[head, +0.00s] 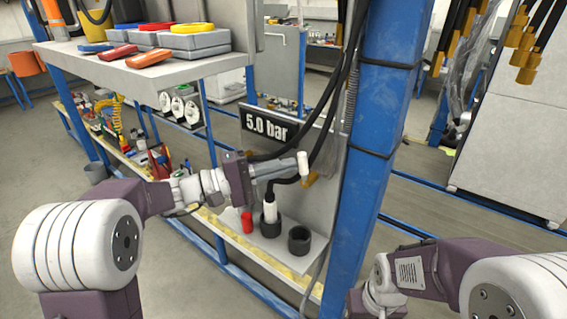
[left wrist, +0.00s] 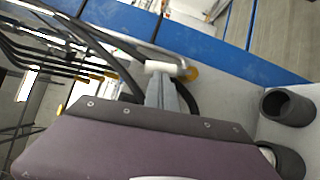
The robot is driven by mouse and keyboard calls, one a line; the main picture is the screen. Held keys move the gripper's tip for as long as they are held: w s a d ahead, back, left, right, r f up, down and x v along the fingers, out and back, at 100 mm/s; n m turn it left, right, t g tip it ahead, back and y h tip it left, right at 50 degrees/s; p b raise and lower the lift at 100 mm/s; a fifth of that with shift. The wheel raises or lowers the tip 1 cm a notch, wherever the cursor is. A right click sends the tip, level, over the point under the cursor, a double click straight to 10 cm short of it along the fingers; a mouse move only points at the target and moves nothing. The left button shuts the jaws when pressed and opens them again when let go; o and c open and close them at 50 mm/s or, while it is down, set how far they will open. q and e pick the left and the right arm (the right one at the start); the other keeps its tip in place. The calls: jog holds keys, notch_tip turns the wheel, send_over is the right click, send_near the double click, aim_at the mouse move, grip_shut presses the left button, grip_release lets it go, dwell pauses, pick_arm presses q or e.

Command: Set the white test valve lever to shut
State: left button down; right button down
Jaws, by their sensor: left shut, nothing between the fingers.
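The white lever (head: 303,165) of the test valve is a short cylinder in front of the grey panel below the "5.0 bar" sign. A brass fitting (head: 309,180) shows beside it. My left gripper (head: 291,168) is shut and empty, its fingertips right at the lever. In the left wrist view the lever (left wrist: 160,67) lies across just beyond the fingertips (left wrist: 164,82), with the brass part (left wrist: 189,73) to its right. I cannot tell whether they touch. The valve body is mostly hidden. My right gripper is not in view; only its arm shows at lower right.
A blue post (head: 372,150) stands right of the lever. Black hoses (head: 335,90) hang near the panel. Below are a black cup (head: 299,240), a white-tipped plug (head: 270,206) in another holder and a red cylinder (head: 247,222).

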pick_arm(q)
jog(key=shift+w, duration=0.1)
jog(key=b, duration=0.2)
jog(key=d+m+b, duration=0.1)
jog(key=shift+s+r+y+b, duration=0.25)
jog(key=shift+s+y+b, duration=0.1)
jog(key=shift+s+y, duration=0.05)
jog(key=shift+a, duration=0.1)
